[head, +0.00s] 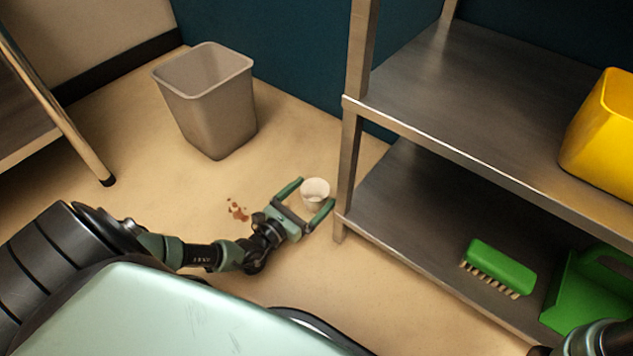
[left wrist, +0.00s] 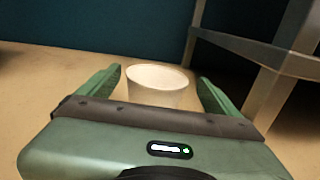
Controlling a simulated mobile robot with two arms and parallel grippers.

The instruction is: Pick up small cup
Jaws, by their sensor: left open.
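The small white cup (head: 315,191) stands upright on the floor, close to a leg of the metal shelf. My left gripper (head: 317,190) is open, with one finger on each side of the cup. In the left wrist view the cup (left wrist: 158,82) sits between the two green fingers (left wrist: 160,88), with a visible gap on each side. Its lower part is hidden behind the gripper body there. Of my right arm only a dark part shows at the bottom right corner of the head view; its gripper is not in view.
A grey bin (head: 207,110) stands on the floor at the back left. Reddish-brown beans or bits (head: 237,210) lie left of the gripper. The metal shelf (head: 440,210) on the right holds a green brush (head: 499,266), a green dustpan (head: 590,290) and a yellow container (head: 605,130).

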